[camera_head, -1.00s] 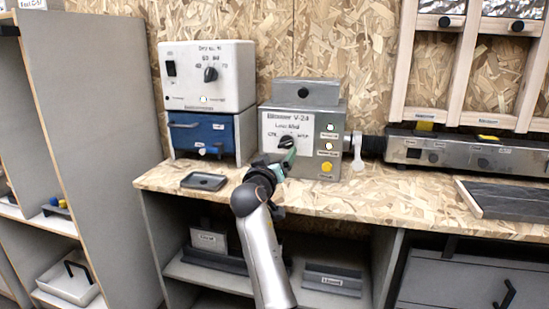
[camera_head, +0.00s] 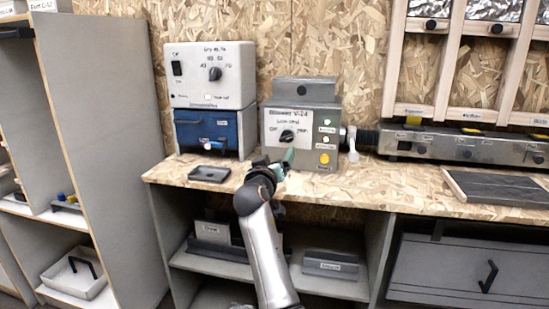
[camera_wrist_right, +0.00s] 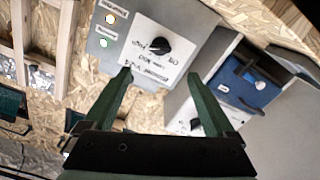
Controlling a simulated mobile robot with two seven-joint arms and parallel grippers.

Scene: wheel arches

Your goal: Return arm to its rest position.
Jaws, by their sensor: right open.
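My right arm (camera_head: 262,245) reaches up from the bottom of the head view. Its gripper (camera_head: 282,162) is at the front of the grey control box (camera_head: 330,122), just below the box's black knob (camera_head: 286,136). In the right wrist view the gripper (camera_wrist_right: 160,85) has its two green fingers wide apart with nothing between them. The black knob (camera_wrist_right: 159,46) shows beyond the fingertips, apart from them. My left gripper is in neither view.
A white box with a dial (camera_head: 213,74) stands on a blue drawer unit (camera_head: 206,130) left of the control box. A small dark tray (camera_head: 209,174) lies on the chipboard bench (camera_head: 390,188). A grey panel (camera_head: 495,186) lies at right. A tall grey partition (camera_head: 100,150) stands at left.

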